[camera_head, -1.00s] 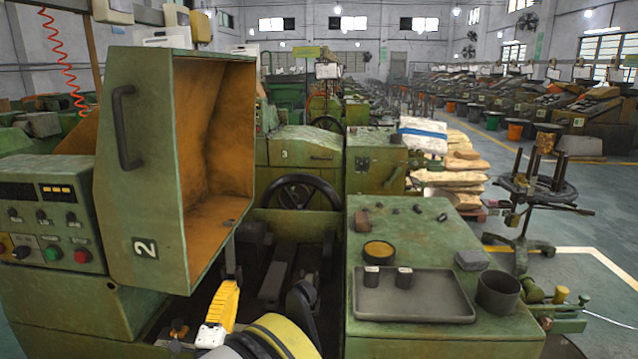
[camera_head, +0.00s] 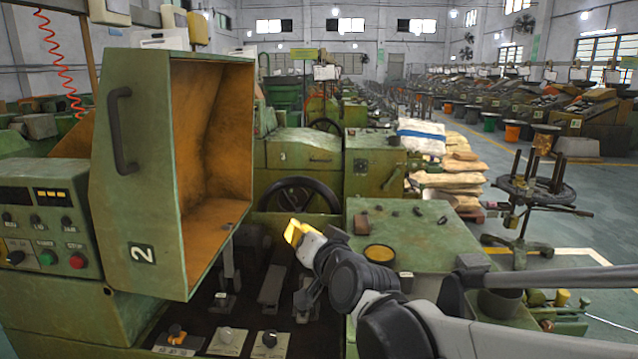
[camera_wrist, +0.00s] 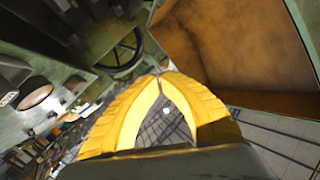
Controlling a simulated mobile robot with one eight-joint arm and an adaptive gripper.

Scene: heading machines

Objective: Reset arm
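My gripper (camera_head: 293,231) has yellow fingers and hangs over the machine bed, right of the open green guard (camera_head: 142,175) numbered 2. In the wrist view the yellow fingertips (camera_wrist: 167,76) meet, with nothing held between them. The guard's orange inside (camera_wrist: 240,45) shows at the upper right of the wrist view.
The control panel (camera_head: 45,220) with buttons is at the left. A dark handwheel (camera_head: 300,195) is behind the gripper.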

